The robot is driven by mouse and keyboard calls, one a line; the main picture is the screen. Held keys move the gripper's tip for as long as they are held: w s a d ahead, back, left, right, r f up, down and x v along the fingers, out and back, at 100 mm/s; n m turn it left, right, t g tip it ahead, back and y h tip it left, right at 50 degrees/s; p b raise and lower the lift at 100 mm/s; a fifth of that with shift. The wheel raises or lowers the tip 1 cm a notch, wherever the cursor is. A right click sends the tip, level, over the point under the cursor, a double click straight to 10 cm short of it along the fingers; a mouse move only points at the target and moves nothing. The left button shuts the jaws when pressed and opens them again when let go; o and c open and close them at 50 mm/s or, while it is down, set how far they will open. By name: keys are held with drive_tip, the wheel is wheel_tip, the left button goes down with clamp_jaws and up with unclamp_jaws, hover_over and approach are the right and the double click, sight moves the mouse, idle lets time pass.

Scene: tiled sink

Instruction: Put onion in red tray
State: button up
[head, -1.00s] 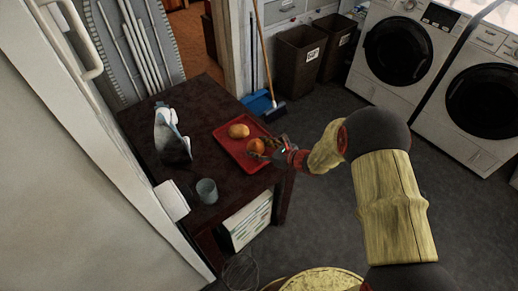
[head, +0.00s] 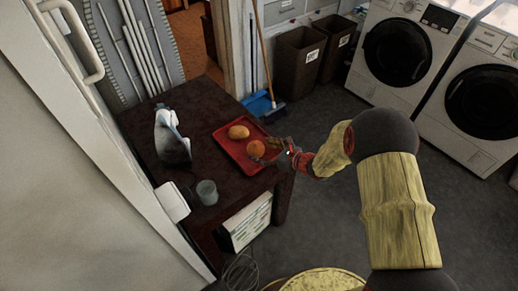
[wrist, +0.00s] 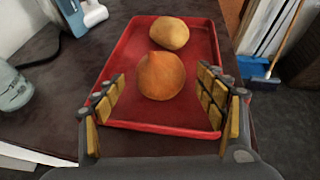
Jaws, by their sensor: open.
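The red tray (head: 228,143) lies on the dark table, and its rim also shows in the wrist view (wrist: 122,50). An orange-brown round onion (head: 256,148) rests in the near part of the tray; it also shows in the wrist view (wrist: 161,76). A paler, yellowish oval item (head: 238,132), maybe a potato, lies behind it in the tray, also in the wrist view (wrist: 169,33). My gripper (head: 266,151) is open and empty at the tray's near edge. In the wrist view its fingers (wrist: 160,92) stand apart on either side of the onion, a little short of it.
A glass (head: 206,192) stands near the front edge. Bins (head: 299,56) and washing machines (head: 397,50) stand beyond. The floor right of the table is clear.

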drive_tip(key=p+v, duration=0.2)
drive_tip(key=v, duration=0.7)
drive_tip(key=shift+s+d+r+p, duration=0.2)
drive_tip(key=shift+s+p, duration=0.1)
drive_tip(key=shift+p, duration=0.05)
drive_tip(key=s+a+r+n+g, duration=0.35)
drive_tip(key=s+r+n, duration=0.3)
drive_tip(key=r, duration=0.25)
drive_tip(key=s+a+r+n+g, duration=0.2)
drive_tip(key=s+a+r+n, duration=0.25)
drive_tip(key=r+n, duration=0.4)
drive_tip(key=s+d+r+n+t+h, duration=0.1)
drive_tip(key=s+d+r+n+h, duration=0.3)
drive_tip(key=s+d+r+n, duration=0.2)
drive_tip(key=s+d+r+n+t+h, duration=0.1)
drive_tip(key=s+d+r+n+h, duration=0.3)
drive_tip(key=s, duration=0.6)
drive_tip(key=d+r+n, duration=0.1)
drive_tip(key=d+n, duration=0.1)
drive_tip(key=d, duration=0.1)
drive_tip(key=shift+s+r+h, duration=0.3)
drive_tip(key=shift+r+h, duration=0.05)
drive_tip(key=shift+h, duration=0.05)
drive_tip(key=shift+d, duration=0.1)
